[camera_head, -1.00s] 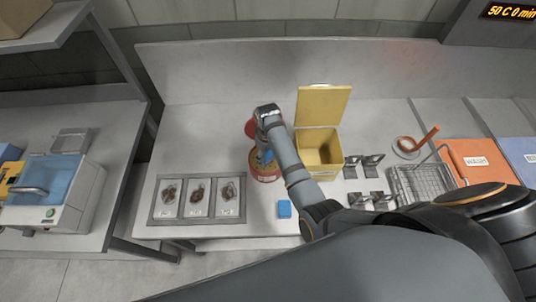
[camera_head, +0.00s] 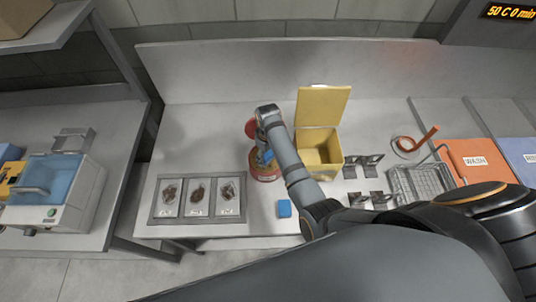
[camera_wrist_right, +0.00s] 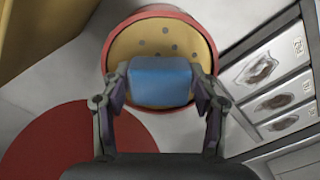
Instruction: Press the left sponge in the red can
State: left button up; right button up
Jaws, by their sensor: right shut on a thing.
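The red can (camera_head: 266,175) stands on the counter, partly hidden by my right arm in the head view. In the right wrist view the can's red rim (camera_wrist_right: 107,50) surrounds a tan inner disc with several dark holes (camera_wrist_right: 162,40). My right gripper (camera_wrist_right: 160,82) is shut on a blue sponge (camera_wrist_right: 160,75), which lies over the tan disc within the can's outline. I cannot tell how hard it touches the disc. A second blue sponge (camera_head: 284,208) lies on the counter near the front edge. My left gripper is out of view.
A red round lid (camera_wrist_right: 60,150) is beside the can. An open yellow box (camera_head: 341,160) stands right of it. A grey tray with several sample cards (camera_head: 153,214) lies to the left. Small metal stands (camera_head: 351,167) and a wire basket (camera_head: 418,185) are further right.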

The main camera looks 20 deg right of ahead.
aim_at(268, 155)
dwell(0.4)
jog(key=shift+r, duration=3.45)
notch_tip(268, 155, down, 7)
jog(key=shift+f, duration=0.1)
jog(key=shift+r, duration=0.25)
